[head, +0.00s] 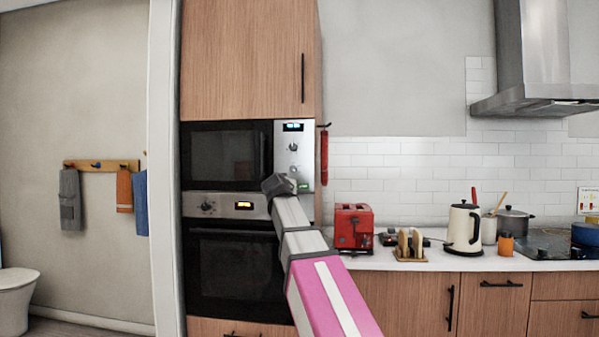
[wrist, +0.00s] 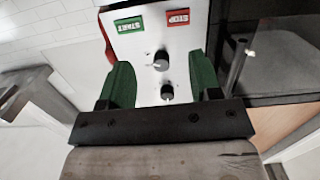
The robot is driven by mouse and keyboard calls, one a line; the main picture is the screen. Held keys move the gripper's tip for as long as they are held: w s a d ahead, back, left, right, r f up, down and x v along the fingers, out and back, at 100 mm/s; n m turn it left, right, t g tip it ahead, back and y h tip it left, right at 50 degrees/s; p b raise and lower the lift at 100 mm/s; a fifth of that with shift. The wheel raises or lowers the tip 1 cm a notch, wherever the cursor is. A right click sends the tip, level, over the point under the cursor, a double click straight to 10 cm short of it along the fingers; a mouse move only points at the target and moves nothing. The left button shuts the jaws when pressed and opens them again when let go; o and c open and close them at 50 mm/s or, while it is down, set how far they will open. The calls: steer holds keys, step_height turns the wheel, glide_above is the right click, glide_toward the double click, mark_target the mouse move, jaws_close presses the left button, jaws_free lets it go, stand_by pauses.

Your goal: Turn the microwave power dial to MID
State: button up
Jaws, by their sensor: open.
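The microwave (head: 224,156) is built into a wood cabinet, its light control panel (head: 293,133) on the right. Two dark dials on silver bases show in the wrist view: one nearer the buttons (wrist: 160,60), one farther from them (wrist: 167,92). I cannot read their labels, so I cannot tell which is the power dial or its setting. Contact is not clear. In the head view my gripper (head: 279,185) is in front of the panel's lower left.
A green START button (wrist: 129,25) and red STOP button (wrist: 178,17) appear upside down beyond the fingers. The oven (head: 228,262) is below the microwave. A red toaster (head: 354,228) and kettle (head: 463,228) stand on the counter at right. A red item (head: 324,157) hangs beside the panel.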

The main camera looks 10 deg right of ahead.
steer(key=t, duration=0.1)
glide_toward(292, 170)
steer(key=x, duration=0.9)
steer(key=shift+w+d+r, duration=0.1)
steer(key=shift+w, duration=0.05)
steer(key=c, duration=0.9)
